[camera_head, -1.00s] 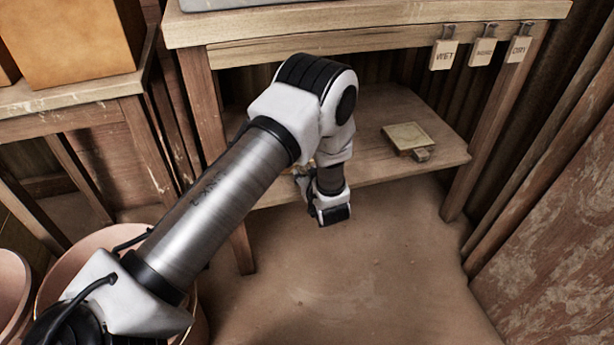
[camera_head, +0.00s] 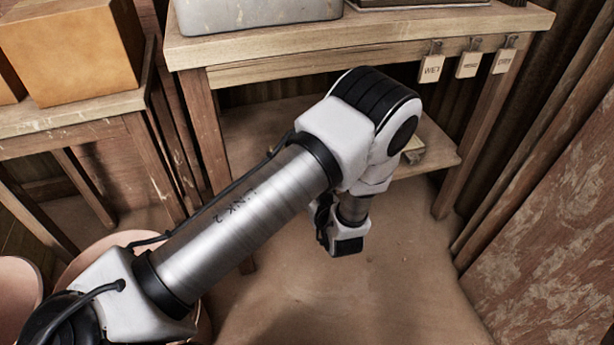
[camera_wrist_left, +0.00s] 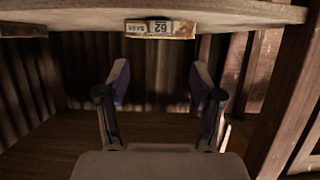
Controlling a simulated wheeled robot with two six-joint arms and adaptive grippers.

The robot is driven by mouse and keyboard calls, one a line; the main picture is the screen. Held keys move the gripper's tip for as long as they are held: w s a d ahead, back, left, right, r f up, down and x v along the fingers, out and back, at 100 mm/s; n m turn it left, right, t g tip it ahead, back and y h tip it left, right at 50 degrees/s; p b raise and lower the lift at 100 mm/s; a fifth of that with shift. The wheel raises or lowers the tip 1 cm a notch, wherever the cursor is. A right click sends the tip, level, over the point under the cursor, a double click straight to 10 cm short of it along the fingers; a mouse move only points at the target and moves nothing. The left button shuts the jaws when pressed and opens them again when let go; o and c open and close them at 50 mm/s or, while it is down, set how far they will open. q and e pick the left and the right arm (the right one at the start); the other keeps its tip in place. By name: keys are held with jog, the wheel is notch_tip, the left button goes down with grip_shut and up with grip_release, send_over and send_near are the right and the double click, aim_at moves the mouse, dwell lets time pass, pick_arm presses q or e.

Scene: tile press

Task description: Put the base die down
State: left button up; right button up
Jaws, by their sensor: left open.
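The base die (camera_head: 414,147) rests on the lower shelf of the bench in the head view, mostly hidden behind my left arm. In the left wrist view, which looks upside down, a small block with a pale label (camera_wrist_left: 160,28) shows at the shelf edge. The label seems to read BASE and a number, inverted. My left gripper (camera_wrist_left: 161,80) is open, its two fingers apart with nothing between them. The labelled block lies beyond the fingertips, apart from them. In the head view the fingers are hidden behind my arm. My right gripper is not in view.
The lower shelf (camera_head: 438,158) lies under the wooden bench (camera_head: 300,48), between its legs. A grey metal tray (camera_head: 258,12) is on the bench top. Several small tags (camera_head: 467,64) hang from its front edge. An orange block (camera_head: 75,45) stands on the left table. The floor in front is clear.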

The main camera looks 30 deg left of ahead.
pick_arm(q)
jog(key=s+d+f+m+g+h, duration=0.1)
jog(key=s+f+m+g+h, duration=0.15)
jog(key=s+f, duration=0.35)
jog(key=s+f+m+g+h, duration=0.25)
jog(key=s+f+h, duration=0.2)
jog(key=s, duration=0.45)
jog(key=s+d+f+m+g+h, duration=0.1)
jog(key=s+d+m+g+h, duration=0.15)
jog(key=s, duration=0.55)
jog(key=s+d+f+m+g+h, duration=0.1)
jog(key=s+d+m+g, duration=0.15)
jog(key=s, duration=0.55)
notch_tip(320, 180, up, 39)
jog(key=t+p, duration=0.1)
jog(key=p, duration=3.7)
jog(key=shift+w+n+p, duration=0.3)
jog(key=shift+w+p, duration=0.05)
